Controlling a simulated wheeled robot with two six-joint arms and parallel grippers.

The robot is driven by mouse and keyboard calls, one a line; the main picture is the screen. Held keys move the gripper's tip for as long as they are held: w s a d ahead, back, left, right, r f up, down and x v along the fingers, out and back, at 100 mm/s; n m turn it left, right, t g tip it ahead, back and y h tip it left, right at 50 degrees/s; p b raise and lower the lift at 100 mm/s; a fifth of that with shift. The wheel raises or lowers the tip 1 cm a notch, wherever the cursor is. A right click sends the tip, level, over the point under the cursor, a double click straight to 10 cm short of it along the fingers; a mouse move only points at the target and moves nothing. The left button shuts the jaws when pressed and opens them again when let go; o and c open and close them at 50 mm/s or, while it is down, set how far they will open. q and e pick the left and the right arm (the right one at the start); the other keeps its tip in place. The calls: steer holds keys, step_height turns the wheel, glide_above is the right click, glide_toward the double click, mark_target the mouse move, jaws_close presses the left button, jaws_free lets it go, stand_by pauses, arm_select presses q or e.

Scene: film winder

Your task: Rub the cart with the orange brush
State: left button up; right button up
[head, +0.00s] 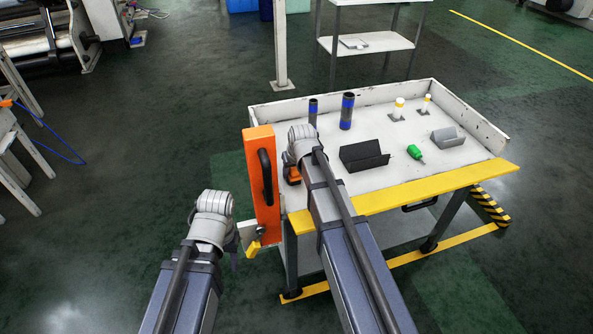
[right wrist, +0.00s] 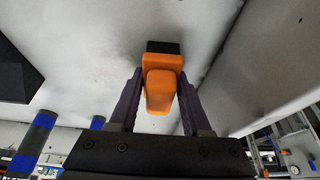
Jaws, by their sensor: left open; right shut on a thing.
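The cart (head: 372,187) has a white walled tray top and a yellow front edge. The orange brush (right wrist: 160,88) is between the fingers of my right gripper (right wrist: 161,78), which is shut on it. Its black end (right wrist: 162,47) is at the white tray surface in the right wrist view; I cannot tell whether it touches. In the head view a bit of the orange brush (head: 292,176) shows at the tray's left side, with the right fingers mostly hidden by my wrist. My left gripper (head: 236,248) is open and empty, left of the cart.
An orange panel with a black handle (head: 266,178) stands at the cart's left end. The tray holds a black holder (head: 364,157), blue-black tubes (head: 347,111), a green-handled tool (head: 415,153), a grey block (head: 448,138) and yellow-white pieces (head: 399,105).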

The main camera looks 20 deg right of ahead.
steer(key=shift+w, duration=0.75)
steer(key=shift+f, duration=0.1)
steer(key=shift+w+d, duration=0.1)
steer(key=shift+d, duration=1.95)
steer(key=shift+d, duration=0.1)
steer(key=shift+d, duration=1.9)
steer(key=shift+d, duration=0.1)
